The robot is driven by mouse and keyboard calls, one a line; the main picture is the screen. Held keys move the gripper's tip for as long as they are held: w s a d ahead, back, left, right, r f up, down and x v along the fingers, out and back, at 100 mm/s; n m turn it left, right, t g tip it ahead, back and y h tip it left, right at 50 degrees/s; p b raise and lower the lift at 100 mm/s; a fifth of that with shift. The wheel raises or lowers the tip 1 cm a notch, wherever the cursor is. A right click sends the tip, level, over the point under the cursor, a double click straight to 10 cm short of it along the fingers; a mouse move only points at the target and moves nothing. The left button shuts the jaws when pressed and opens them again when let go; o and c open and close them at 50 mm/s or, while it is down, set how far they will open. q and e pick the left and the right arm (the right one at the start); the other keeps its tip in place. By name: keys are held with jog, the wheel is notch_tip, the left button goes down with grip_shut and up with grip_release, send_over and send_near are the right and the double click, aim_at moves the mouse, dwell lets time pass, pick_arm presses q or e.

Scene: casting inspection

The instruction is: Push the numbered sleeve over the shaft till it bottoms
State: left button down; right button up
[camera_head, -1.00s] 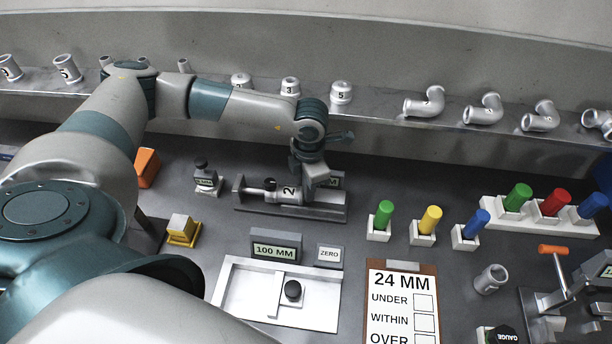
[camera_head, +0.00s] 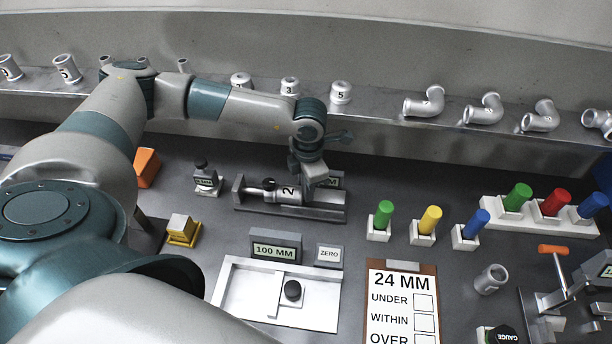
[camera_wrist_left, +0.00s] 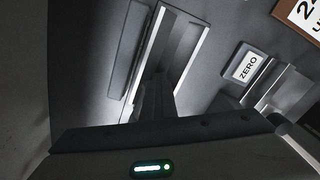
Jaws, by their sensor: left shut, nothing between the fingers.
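A grey metal sleeve marked 2 (camera_head: 287,197) lies on its side in a long grey fixture (camera_head: 325,213) left of the middle in the head view. A black knob stands behind it. My left gripper (camera_head: 309,184) is shut and empty at the right end of the sleeve, fingers pointing down. I cannot tell whether it touches the sleeve. In the left wrist view its dark fingers (camera_wrist_left: 156,98) are close together in front of a pale rail.
A slide gauge with a 100 MM display (camera_head: 276,246) and a ZERO plate (camera_head: 329,254) stand in front of the fixture. Green (camera_head: 384,214), yellow (camera_head: 430,219) and blue (camera_head: 476,223) pegs stand to the right. Numbered sleeves and elbow pipes line the back ledge (camera_head: 375,117).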

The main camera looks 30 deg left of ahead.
pick_arm(q)
jog(key=shift+d+f, duration=0.1)
dwell(0.7)
jog(key=shift+w+d+b, duration=0.3)
jog(key=shift+d, duration=0.2)
dwell(0.3)
notch_tip(320, 180, up, 7)
jog(key=p, duration=0.3)
dwell(0.7)
jog(key=shift+s, duration=0.1)
dwell(0.5)
